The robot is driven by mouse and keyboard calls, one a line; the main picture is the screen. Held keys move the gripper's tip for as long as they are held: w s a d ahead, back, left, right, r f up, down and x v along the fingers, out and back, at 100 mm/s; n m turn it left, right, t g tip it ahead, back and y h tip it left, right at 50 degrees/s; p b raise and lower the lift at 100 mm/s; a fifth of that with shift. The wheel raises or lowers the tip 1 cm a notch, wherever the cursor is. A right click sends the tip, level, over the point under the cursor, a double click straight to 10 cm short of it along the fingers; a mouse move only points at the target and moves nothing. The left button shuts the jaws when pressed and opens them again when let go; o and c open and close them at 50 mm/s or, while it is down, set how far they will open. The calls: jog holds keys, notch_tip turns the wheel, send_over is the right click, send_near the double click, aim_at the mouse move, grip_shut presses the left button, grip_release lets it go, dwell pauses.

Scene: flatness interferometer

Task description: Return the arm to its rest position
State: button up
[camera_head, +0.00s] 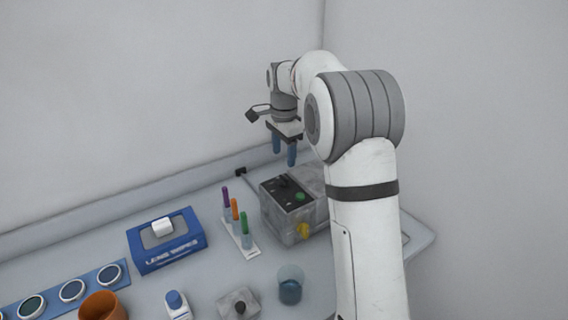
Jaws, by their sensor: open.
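My arm rises at the right of the view and bends over at the top. My gripper (284,150) hangs from its end, fingers pointing down, in the air above the back of the bench. Its two blue fingers are apart, with nothing visible between them. The gripper is above and behind the grey interferometer box (287,217), which has a dark top panel, a green button and a yellow part on its front. My arm hides part of the box's right side.
A blue lens wipes box (166,250), a rack (240,240) with coloured-cap vials, a glass beaker (290,290), a white bottle (177,305), a grey block (238,303), an orange cup (102,306) and a blue strip of lenses (52,301) stand on the bench. Walls rise behind and right.

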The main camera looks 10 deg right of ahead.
jog(key=shift+r, duration=0.3)
jog(key=shift+s, duration=0.1)
jog(key=s+d+n+t, duration=0.1)
jog(key=s+n+t, duration=0.2)
jog(key=s+n, duration=1)
jog(key=s, duration=2.1)
jog(key=shift+d+f+n, duration=0.3)
jog(key=shift+d, duration=0.1)
jog(key=shift+c, duration=0.5)
